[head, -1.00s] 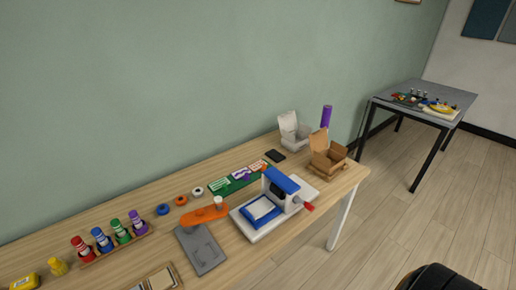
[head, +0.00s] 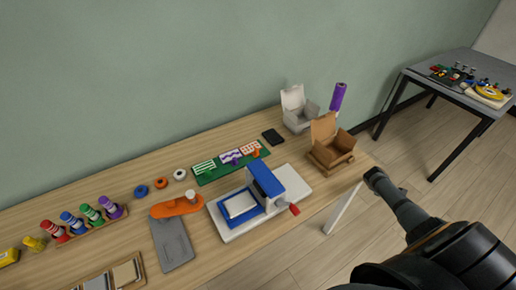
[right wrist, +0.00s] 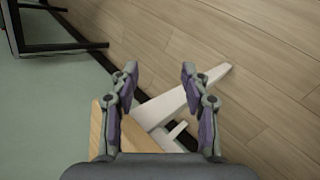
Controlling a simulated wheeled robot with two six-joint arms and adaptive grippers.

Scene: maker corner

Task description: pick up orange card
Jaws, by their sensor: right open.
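The orange card (head: 250,148) has an orange and white pattern and stands at the right end of a green holder (head: 206,179). A purple-and-white card (head: 231,156) and a green-and-white card (head: 203,167) stand left of it. My right arm comes in from the lower right in the head view; its far end (head: 376,180) is beyond the table's right end, well apart from the card. In the right wrist view my right gripper (right wrist: 160,72) is open and empty, with floor and a white table leg beyond it. My left gripper is not in view.
A blue-and-white press (head: 262,183) with a red handle stands in front of the holder. Behind and right are a black flat item (head: 272,136), a white box (head: 299,115), a purple roll (head: 338,97) and an open cardboard box (head: 332,150). Small rings lie left of the holder.

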